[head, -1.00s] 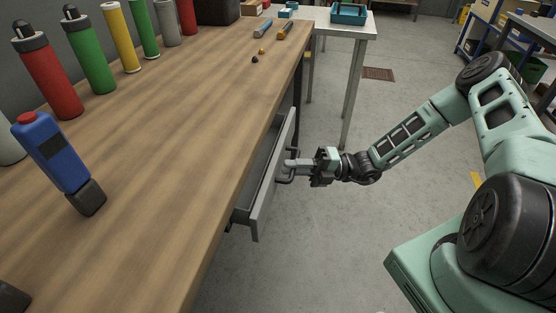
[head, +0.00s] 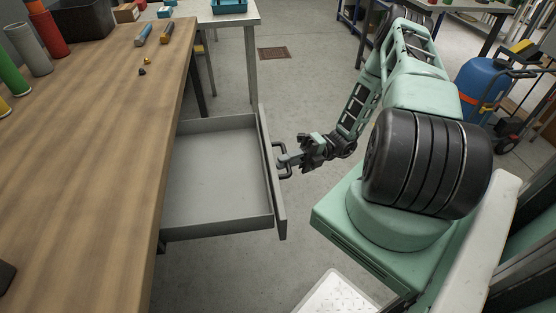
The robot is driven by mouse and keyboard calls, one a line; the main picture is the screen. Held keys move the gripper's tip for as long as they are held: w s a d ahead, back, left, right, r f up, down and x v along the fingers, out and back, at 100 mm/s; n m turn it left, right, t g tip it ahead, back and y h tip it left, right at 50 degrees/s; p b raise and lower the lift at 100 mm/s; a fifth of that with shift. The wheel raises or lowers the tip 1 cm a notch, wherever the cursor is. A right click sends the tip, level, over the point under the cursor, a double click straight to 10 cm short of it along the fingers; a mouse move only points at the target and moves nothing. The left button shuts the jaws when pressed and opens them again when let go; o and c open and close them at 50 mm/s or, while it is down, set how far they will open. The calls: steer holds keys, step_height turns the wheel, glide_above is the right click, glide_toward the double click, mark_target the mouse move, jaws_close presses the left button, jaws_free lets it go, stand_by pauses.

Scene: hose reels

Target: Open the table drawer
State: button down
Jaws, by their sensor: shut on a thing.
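The grey table drawer (head: 220,219) stands pulled far out from under the wooden table (head: 95,150) in the head view. Its inside shows and looks empty. The dark bar handle (head: 284,172) is on the front panel, on the right. My gripper (head: 286,161) is shut on the handle, with my arm reaching in from the right. The fingertips are small in the picture and partly merge with the handle.
Several cylinders, among them a red one (head: 47,32), stand at the table's far left. A black bin (head: 82,18) is at the back. A white table (head: 238,18) stands beyond. A blue barrel on a cart (head: 480,82) is at right. The floor beyond the drawer is clear.

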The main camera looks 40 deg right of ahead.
steer(key=c, duration=1.7)
jaws_free()
steer(key=shift+c, duration=0.2)
steer(key=b+v, duration=0.2)
steer(key=v, duration=1.5)
steer(key=shift+d+f+b, duration=0.15)
steer(key=shift+f+b, duration=0.05)
steer(key=shift+b, duration=0.1)
steer(key=shift+s, duration=0.1)
